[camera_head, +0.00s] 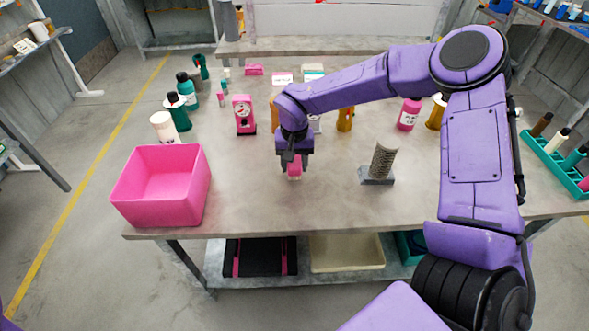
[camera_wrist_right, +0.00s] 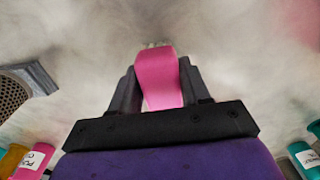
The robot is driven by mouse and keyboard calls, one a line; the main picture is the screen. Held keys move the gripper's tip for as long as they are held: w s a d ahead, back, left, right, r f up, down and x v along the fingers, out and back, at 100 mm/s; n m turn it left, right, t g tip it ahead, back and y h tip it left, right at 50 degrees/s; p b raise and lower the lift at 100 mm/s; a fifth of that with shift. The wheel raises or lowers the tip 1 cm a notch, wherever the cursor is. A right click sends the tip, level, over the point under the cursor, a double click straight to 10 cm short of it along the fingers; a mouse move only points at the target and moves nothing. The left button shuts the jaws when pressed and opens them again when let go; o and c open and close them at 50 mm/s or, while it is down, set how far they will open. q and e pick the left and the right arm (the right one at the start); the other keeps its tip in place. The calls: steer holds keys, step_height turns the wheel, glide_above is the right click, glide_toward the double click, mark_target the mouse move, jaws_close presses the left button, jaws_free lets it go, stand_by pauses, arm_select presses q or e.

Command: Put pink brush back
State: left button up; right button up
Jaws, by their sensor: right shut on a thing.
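My right gripper (camera_head: 292,160) is shut on the pink brush (camera_head: 294,171) above the middle front of the table. In the right wrist view the brush (camera_wrist_right: 158,78) sits between the two dark fingers (camera_wrist_right: 158,88), with pale bristles at its far end. In the head view the gripper hides much of the brush. I cannot tell whether the brush touches the table. My left gripper is not in view.
A pink bin (camera_head: 160,187) stands at the table's left front. A grey cylinder on a dark base (camera_head: 378,165) stands right of the gripper. Bottles, a pink gauge-like device (camera_head: 244,115) and small boxes stand behind. The tabletop (camera_head: 250,195) between bin and cylinder is clear.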

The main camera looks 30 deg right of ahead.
mark_target(294, 171)
steer(key=shift+f, duration=1.45)
steer(key=shift+s, duration=0.1)
steer(key=o, duration=1.1)
steer(key=shift+f, duration=0.1)
step_height(294, 171, up, 12)
steer(key=shift+r, duration=0.2)
